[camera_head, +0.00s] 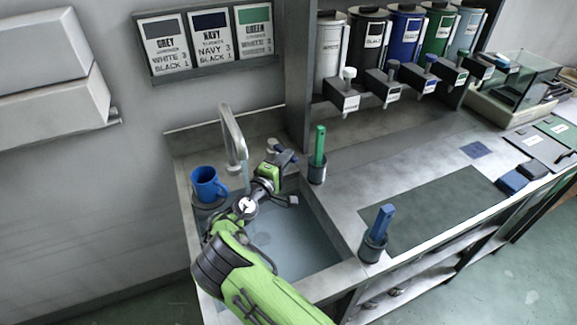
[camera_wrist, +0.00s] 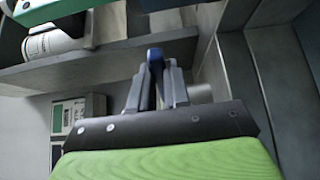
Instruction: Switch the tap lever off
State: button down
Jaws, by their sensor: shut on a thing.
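The grey tap (camera_head: 233,135) rises at the back of the sink (camera_head: 300,245), its spout bent down. A pale streak below the spout looks like running water, reaching into the sink. My gripper (camera_head: 284,154) is at the back of the sink, right of the tap. In the wrist view, my gripper (camera_wrist: 153,88) is shut on the tap lever, whose blue end (camera_wrist: 155,55) shows between the fingertips. The rest of the lever is mostly hidden by the fingers.
A blue mug (camera_head: 208,184) stands at the sink's left edge. A green-handled tool in a holder (camera_head: 318,168) stands close to my gripper's right. A blue-handled one (camera_head: 374,245) is at the sink's front right corner. Dispensers (camera_head: 369,45) line the back.

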jog(key=shift+a, duration=0.1)
jog(key=c, duration=1.1)
grip_release()
jog(key=p+v, duration=0.1)
jog(key=v, duration=1.4)
jog(key=shift+s+a, duration=0.15)
jog(key=shift+s, duration=0.2)
